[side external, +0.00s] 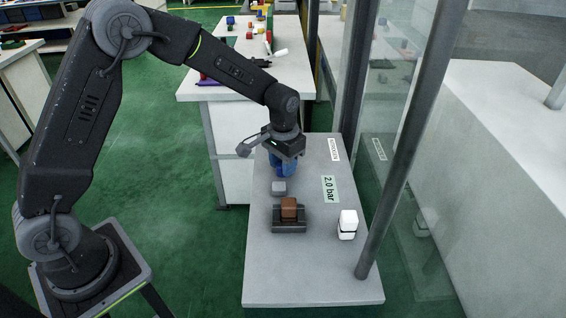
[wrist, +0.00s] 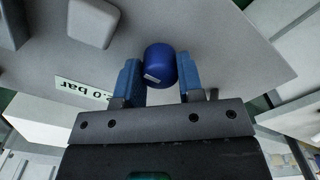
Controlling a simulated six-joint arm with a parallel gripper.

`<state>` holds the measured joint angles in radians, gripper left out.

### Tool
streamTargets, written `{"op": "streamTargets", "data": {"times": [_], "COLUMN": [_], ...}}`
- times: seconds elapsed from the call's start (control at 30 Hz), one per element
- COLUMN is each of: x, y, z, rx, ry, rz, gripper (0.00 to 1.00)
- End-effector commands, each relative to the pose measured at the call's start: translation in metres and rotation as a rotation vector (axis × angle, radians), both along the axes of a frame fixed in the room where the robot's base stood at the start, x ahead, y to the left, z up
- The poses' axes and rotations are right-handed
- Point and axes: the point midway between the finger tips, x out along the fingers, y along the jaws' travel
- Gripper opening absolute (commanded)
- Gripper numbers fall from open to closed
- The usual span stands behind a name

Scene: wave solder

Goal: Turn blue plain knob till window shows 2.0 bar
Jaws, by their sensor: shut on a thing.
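The blue knob (wrist: 160,59) is a plain round cylinder with a small white mark low on its side, seen in the wrist view. My gripper (wrist: 160,70) has its two blue fingers on either side of the knob and is shut on it. In the side external view my gripper (side external: 283,170) points down at the far part of the grey bench, and its blue fingers mostly hide the knob. A pale green window (side external: 330,189) on the bench reads "2.0 bar". It is partly hidden by my gripper in the wrist view (wrist: 85,92).
A grey block (side external: 279,187) sits just in front of my gripper. A brown block in a dark holder (side external: 289,225) and a white rounded part (side external: 347,225) stand nearer. A dark post (side external: 390,170) and glass panels bound the right side. The bench's near end is clear.

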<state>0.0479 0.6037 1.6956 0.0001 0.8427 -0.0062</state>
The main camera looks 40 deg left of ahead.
Motion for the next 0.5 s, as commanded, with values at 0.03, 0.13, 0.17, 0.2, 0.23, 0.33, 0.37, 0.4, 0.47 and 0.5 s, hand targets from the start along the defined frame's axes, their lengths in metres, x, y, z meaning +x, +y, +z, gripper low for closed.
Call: {"op": "streamTargets", "data": {"times": [0.03, 0.13, 0.17, 0.2, 0.23, 0.33, 0.37, 0.4, 0.47, 0.5], "x": [0.0004, 0.0004, 0.0004, 0.0003, 0.0003, 0.0002, 0.0002, 0.0002, 0.0001, 0.0001], "y": [0.0000, 0.0000, 0.0000, 0.0000, 0.0000, 0.0000, 0.0000, 0.0000, 0.0000, 0.0000], "z": [0.0012, 0.0011, 0.0010, 0.0009, 0.0008, 0.0006, 0.0005, 0.0004, 0.0004, 0.0003], "rx": [0.000, 0.000, 0.000, 0.000, 0.000, 0.000, 0.000, 0.000, 0.000, 0.000], "ry": [-0.001, -0.001, -0.001, -0.001, -0.001, -0.001, -0.001, -0.001, 0.000, 0.000], "rz": [0.001, 0.001, 0.002, 0.002, 0.002, 0.002, 0.002, 0.002, 0.002, 0.002], "gripper": [0.11, 0.43, 0.45, 0.49, 0.52, 0.60, 0.60, 0.60, 0.60, 0.60]}}
